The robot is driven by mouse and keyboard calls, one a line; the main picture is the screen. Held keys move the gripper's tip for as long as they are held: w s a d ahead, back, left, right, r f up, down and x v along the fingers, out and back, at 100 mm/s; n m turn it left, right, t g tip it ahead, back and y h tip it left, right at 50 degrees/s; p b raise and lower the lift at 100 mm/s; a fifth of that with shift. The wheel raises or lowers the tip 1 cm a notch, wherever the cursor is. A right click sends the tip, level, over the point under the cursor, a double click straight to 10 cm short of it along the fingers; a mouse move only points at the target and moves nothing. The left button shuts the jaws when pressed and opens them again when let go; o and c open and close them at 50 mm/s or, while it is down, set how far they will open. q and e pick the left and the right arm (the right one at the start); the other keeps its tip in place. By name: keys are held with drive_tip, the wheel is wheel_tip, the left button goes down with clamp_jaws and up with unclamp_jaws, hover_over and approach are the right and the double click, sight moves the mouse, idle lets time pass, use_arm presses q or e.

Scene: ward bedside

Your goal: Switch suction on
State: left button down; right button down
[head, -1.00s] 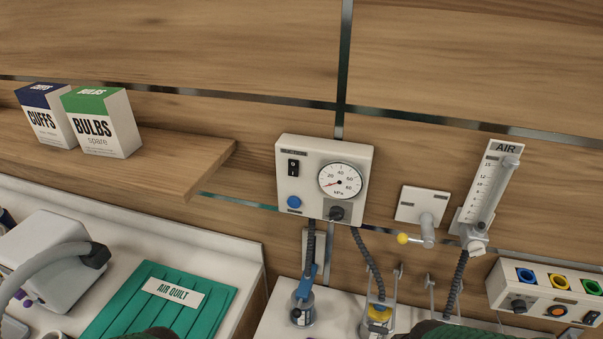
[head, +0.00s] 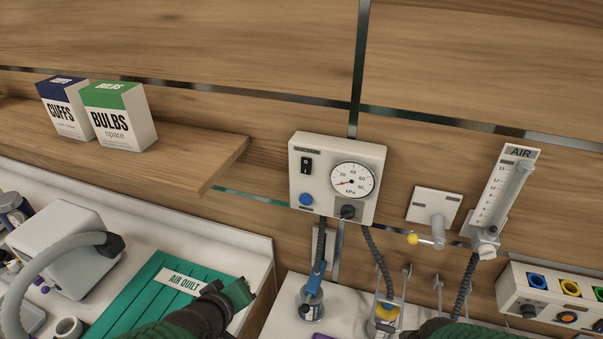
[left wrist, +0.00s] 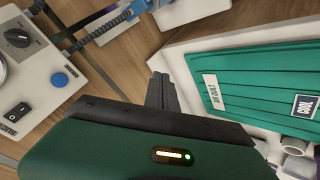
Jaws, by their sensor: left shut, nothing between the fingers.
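The white suction unit (head: 328,160) hangs on the wood wall. Its face has a round kPa gauge (head: 352,181) with the red needle near the low end, a black rocker switch (head: 306,165), a blue button (head: 306,199) and a dark knob (head: 348,211). In the left wrist view the rocker switch (left wrist: 17,116), blue button (left wrist: 59,80) and knob (left wrist: 18,38) show at the left. My left gripper (head: 240,291) is shut and empty over the green quilt's right edge, below and left of the unit; its fingers (left wrist: 162,92) are apart from the unit. My right gripper is out of view.
A wooden shelf (head: 200,160) with boxes of cuffs (head: 66,112) and bulbs (head: 118,120) juts out at left. The air quilt (head: 130,310) lies on the white counter. Hoses hang below the unit. An air flowmeter (head: 500,195) and a yellow-tipped valve (head: 413,239) are to the right.

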use_arm(q)
drive_tip(key=w+d+r+n+t+h, duration=0.1)
drive_tip(key=d+r+n+t+h, duration=0.1)
drive_tip(key=r, duration=0.7)
drive_tip(key=w+d+r+n+t+h, duration=0.1)
drive_tip(key=d+r+n+t, duration=0.3)
drive_tip(key=r, duration=0.6)
drive_tip(key=shift+w+d+n+t+h+p, duration=0.45)
drive_tip(key=shift+w+d+n, duration=0.3)
drive_tip(key=shift+d, duration=0.4)
